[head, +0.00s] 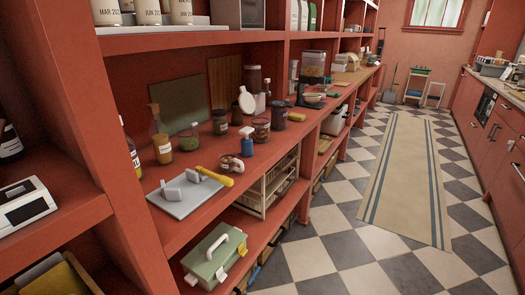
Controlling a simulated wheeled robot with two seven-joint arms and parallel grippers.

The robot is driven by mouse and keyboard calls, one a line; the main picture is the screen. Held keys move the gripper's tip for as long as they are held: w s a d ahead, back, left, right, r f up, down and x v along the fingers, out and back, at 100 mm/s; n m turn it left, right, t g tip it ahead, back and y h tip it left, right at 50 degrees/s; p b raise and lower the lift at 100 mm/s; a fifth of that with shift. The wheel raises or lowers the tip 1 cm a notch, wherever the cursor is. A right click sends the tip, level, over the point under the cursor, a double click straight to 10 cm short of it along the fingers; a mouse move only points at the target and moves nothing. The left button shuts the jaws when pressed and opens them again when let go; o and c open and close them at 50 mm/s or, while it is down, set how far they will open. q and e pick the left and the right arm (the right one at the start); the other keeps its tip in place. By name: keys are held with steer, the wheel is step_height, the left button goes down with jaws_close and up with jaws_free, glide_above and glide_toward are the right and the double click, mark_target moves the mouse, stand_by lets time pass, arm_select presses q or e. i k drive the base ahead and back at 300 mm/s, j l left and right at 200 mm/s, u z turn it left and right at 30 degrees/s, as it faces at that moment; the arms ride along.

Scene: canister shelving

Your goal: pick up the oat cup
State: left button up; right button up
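No cup can be told for certain as the oat cup; no oat label is readable. A small round cup or measure (231,164) with brownish contents lies near the front edge of the red middle shelf, beside a blue-topped bottle (247,141). A glass jar with brown contents (261,130) stands behind it. Farther along, a small bowl (314,98) sits by a clear-topped dispenser (313,68). Neither of my grippers shows in the head view.
A grey tray with metal pieces (184,203) and a yellow-handled tool (215,177) lie at the near shelf edge. An amber bottle (161,146) and dark jars stand behind. A green toolbox (214,256) is below. The checkered aisle floor with a runner (408,180) is clear.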

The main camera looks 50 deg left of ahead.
mark_target(229, 161)
steer(key=i+u, duration=0.3)
steer(key=i, duration=0.15)
steer(key=i+l+u, duration=0.65)
steer(key=i, duration=0.15)
steer(key=j, duration=0.1)
